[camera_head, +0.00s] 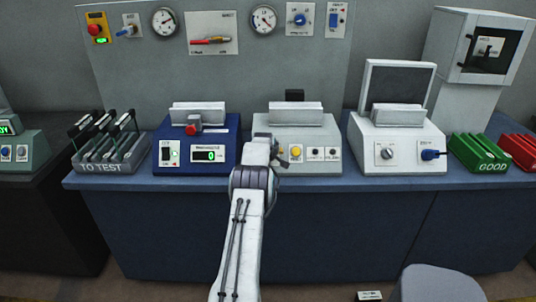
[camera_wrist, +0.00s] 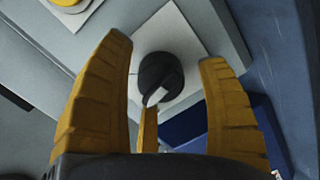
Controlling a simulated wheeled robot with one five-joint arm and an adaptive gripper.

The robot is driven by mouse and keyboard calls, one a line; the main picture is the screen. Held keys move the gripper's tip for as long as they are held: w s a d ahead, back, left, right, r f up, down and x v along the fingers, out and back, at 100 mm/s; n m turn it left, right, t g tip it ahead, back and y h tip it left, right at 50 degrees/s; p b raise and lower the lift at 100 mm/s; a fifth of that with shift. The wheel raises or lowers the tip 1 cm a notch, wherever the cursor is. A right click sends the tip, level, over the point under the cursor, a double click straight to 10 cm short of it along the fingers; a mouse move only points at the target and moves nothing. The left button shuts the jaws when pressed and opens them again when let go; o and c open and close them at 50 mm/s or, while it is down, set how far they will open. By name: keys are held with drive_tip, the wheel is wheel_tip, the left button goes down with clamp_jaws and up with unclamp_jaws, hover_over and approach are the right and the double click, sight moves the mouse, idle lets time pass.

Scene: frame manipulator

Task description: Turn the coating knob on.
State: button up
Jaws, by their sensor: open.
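A black round knob (camera_wrist: 160,76) with a white pointer mark sits on a white plate (camera_wrist: 180,40) in the wrist view. My gripper (camera_wrist: 165,52) is open, with yellow fingers on either side of the knob. Gaps show between the side fingers and the knob; a third yellow finger lies below it, and I cannot tell if it touches. My arm hides the knob there. No coating label is readable.
The blue machine (camera_head: 228,137) with a red button stands close to the left of my arm. The white machine (camera_head: 371,162) with a lid stands at the right. The green "GOOD" tray (camera_head: 492,167) is at far right.

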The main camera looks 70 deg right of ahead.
drive_tip(key=shift+c, duration=0.2)
drive_tip(key=c, duration=1.2)
drive_tip(key=shift+f+m+b, duration=0.25)
drive_tip(key=shift+m+b, duration=0.05)
drive_tip(key=shift+b, duration=0.3)
drive_tip(key=shift+r+m+b, duration=0.1)
drive_tip(key=shift+m+b, duration=0.4)
drive_tip(key=shift+b, duration=0.05)
drive_tip(key=o, duration=1.2)
drive_tip(key=shift+r, duration=0.1)
drive_tip(key=shift+o, duration=0.2)
drive_tip(key=shift+a+r, duration=0.1)
drive_tip(key=shift+r, duration=0.1)
drive_tip(key=v, duration=1.1)
drive_tip(key=shift+a+r, duration=0.2)
